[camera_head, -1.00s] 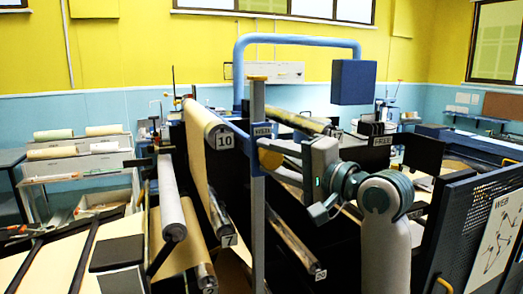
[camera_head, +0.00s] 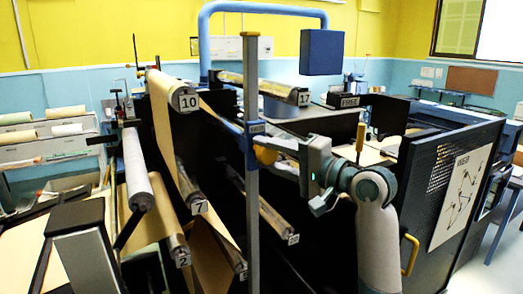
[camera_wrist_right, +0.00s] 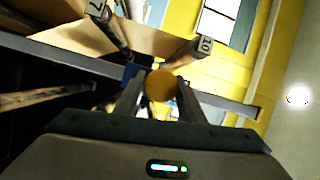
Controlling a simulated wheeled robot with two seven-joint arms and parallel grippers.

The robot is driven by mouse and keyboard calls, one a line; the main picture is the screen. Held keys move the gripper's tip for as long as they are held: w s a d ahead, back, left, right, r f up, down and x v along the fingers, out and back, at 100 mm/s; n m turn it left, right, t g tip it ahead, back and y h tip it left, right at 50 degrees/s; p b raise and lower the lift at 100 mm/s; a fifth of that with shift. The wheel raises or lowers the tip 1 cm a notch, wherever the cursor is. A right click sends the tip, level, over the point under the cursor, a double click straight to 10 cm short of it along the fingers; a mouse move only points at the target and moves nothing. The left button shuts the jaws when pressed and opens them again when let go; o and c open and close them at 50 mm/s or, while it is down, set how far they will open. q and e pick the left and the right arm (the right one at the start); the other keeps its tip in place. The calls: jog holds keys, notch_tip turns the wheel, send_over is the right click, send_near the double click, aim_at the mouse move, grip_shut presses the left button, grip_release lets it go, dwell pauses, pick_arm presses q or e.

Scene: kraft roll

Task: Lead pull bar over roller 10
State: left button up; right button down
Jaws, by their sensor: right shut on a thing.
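My right gripper (camera_head: 282,160) is shut on the orange round handle (camera_head: 265,155) beside a blue fitting on the long grey-blue pull bar (camera_head: 251,200). In the right wrist view the orange handle end (camera_wrist_right: 160,86) sits between the fingers, with the bar crossing behind it. In the head view the bar shows as an upright line with a yellow top end. Roller 10 (camera_head: 172,84) is left of the bar, its end tag (camera_head: 188,102) facing me; the tag also shows in the wrist view (camera_wrist_right: 204,44). My left gripper is not in view.
Brown paper (camera_head: 165,130) runs between roller 10 and roller 7 (camera_head: 198,206). Roller 17 (camera_head: 275,90) lies behind the bar. Roller 2 (camera_head: 182,257) is low at left. A dark mesh panel (camera_head: 440,200) stands right of my right arm.

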jog(key=shift+f, duration=0.1)
jog(key=w+d+f+b, duration=0.2)
jog(key=d+f+b, duration=0.1)
jog(key=f, duration=0.4)
jog(key=w+d+f+b, duration=0.3)
jog(key=d+f+b, duration=0.1)
jog(key=f, duration=0.3)
jog(key=shift+d+f+b, duration=0.2)
jog(key=shift+b, duration=0.15)
dwell(0.3)
